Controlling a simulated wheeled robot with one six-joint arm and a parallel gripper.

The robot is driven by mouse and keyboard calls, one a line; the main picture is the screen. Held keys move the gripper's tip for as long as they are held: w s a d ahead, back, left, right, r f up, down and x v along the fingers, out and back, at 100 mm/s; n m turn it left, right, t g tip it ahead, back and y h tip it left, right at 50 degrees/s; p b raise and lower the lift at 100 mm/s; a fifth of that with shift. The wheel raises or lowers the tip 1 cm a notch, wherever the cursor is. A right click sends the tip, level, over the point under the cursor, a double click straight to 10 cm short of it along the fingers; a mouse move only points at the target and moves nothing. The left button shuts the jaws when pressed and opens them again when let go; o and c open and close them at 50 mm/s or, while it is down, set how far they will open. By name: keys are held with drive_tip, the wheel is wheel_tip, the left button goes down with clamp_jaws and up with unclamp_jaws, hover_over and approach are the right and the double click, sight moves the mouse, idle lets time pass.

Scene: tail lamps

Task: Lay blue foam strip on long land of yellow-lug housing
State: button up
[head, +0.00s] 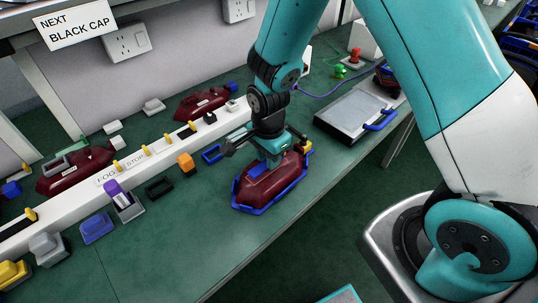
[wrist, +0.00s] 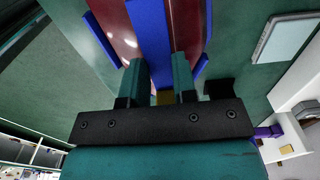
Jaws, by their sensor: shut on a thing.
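A dark red lamp housing (head: 268,183) sits in a blue cradle (head: 258,209) on the green bench. A yellow lug (head: 306,145) shows at its far right end. My gripper (head: 274,160) is over this housing, pointing down. In the wrist view my gripper (wrist: 160,82) is shut on a blue foam strip (wrist: 150,35), which runs between the fingers and along the red housing (wrist: 117,25). I cannot tell whether the strip touches the housing's land. The gripper hides part of the housing in the head view.
Two more red housings (head: 204,103) (head: 75,170) lie behind and left, beside a white rail (head: 150,158) with yellow clips. Small blocks and holders, including an orange block (head: 186,163), stand in front of the rail. A grey tray (head: 350,120) lies right. The front bench edge is clear.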

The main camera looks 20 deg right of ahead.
drive_tip(key=shift+f+b, duration=0.4)
drive_tip(key=shift+f, duration=0.3)
drive_tip(key=o, duration=1)
drive_tip(key=shift+o, duration=0.2)
drive_tip(key=shift+r, duration=0.15)
